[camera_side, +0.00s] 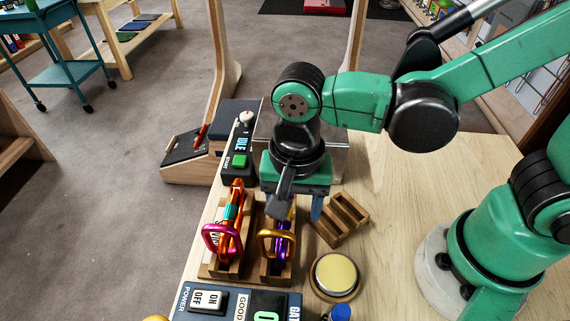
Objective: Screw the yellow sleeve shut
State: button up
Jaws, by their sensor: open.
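A purple carabiner (282,237) stands in the right slot of a wooden rack (213,271), with a gold-yellow curved part (264,242) at its front. I cannot make out which part is the yellow sleeve, or how far it is turned. My gripper (298,209) points down over the rear of this carabiner. Its fingers are apart, with purple showing between them. I cannot tell whether they touch it. The gripper hides the carabiner's rear part. An orange carabiner (237,199) with a teal sleeve and a magenta part stands in the left slot.
A slotted wooden block (341,221) lies just right of my gripper. A round yellow-topped pad (336,275) is in front of it. A control box with a green START button (239,161) stands behind the rack. A POWER panel (208,300) is at the front edge.

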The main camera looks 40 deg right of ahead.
jog(key=shift+s+d, duration=0.15)
jog(key=shift+d, duration=0.05)
jog(key=shift+f, duration=0.15)
jog(key=shift+f, duration=1.25)
jog(key=shift+a, duration=0.1)
jog(key=shift+w+a, duration=0.45)
jog(key=shift+w, duration=0.1)
jog(key=shift+r, duration=1.4)
